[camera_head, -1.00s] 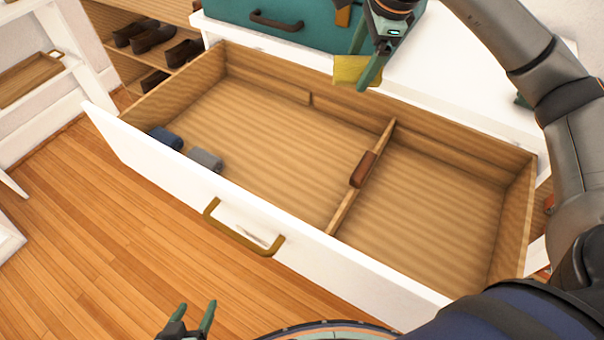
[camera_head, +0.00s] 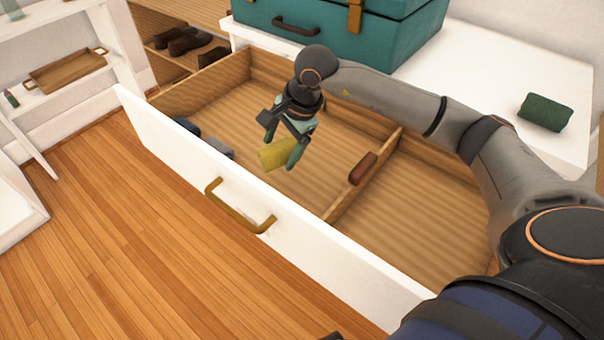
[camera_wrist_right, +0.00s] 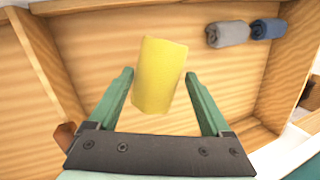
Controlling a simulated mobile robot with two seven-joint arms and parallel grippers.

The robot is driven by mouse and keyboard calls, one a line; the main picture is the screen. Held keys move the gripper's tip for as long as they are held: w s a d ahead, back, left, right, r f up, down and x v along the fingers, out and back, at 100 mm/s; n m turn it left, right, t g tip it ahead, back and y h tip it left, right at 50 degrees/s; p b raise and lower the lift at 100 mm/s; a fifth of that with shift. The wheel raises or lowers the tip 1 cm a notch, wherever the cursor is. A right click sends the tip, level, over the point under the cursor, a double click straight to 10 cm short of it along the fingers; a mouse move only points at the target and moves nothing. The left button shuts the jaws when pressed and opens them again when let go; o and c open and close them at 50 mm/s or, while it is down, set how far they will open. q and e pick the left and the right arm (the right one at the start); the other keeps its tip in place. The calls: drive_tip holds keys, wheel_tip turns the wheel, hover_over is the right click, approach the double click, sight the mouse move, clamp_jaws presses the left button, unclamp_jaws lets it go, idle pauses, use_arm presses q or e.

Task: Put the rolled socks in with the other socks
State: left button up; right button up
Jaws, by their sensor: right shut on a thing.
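My right gripper (camera_head: 283,146) is shut on a yellow rolled pair of socks (camera_head: 274,154), held above the left compartment of the open drawer (camera_head: 170,160). The yellow roll (camera_wrist_right: 159,76) also shows between the fingers in the right wrist view. A grey sock roll (camera_head: 216,148) and a blue sock roll (camera_head: 187,127) lie in the same compartment, against the front wall at its left end. In the right wrist view the grey roll (camera_wrist_right: 228,33) and the blue roll (camera_wrist_right: 268,29) lie side by side, apart from the yellow one. My left gripper is not in view.
The right compartment is empty. A green roll (camera_head: 546,112) and a teal case (camera_head: 345,30) sit on the white top. Dark shoes (camera_head: 190,42) stand on a shelf behind.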

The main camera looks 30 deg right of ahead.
wheel_tip(320, 180, down, 10)
drive_tip(key=shift+r+b, duration=0.1)
drive_tip(key=shift+b, duration=0.5)
drive_tip(key=o, duration=1.1)
drive_tip(key=shift+o, duration=0.2)
drive_tip(key=shift+r, duration=0.45)
drive_tip(key=p+v, duration=0.1)
drive_tip(key=v, duration=1)
drive_tip(key=shift+r+p, duration=0.2)
drive_tip(key=shift+p, duration=0.1)
drive_tip(key=shift+s+d, duration=0.1)
